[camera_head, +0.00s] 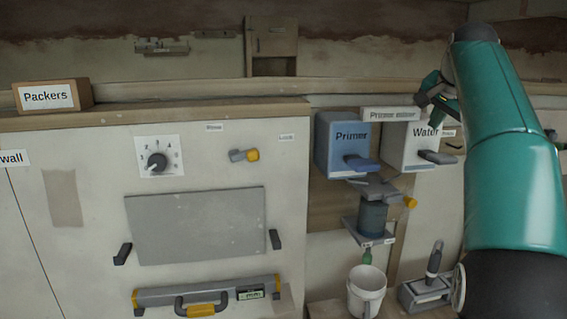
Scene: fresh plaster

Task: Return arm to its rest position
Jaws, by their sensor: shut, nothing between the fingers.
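My teal arm rises along the right side of the view, in front of the wall. My gripper (428,97) shows small and partly hidden beside the upper arm, just above the white Water dispenser (423,146). It looks shut and holds nothing that I can see. I cannot tell whether it touches the dispenser or is in front of it.
A blue Primer dispenser (337,146) hangs left of the Water one. A panel with a dial (157,161) fills the left. A Packers box (52,96) sits on the ledge.

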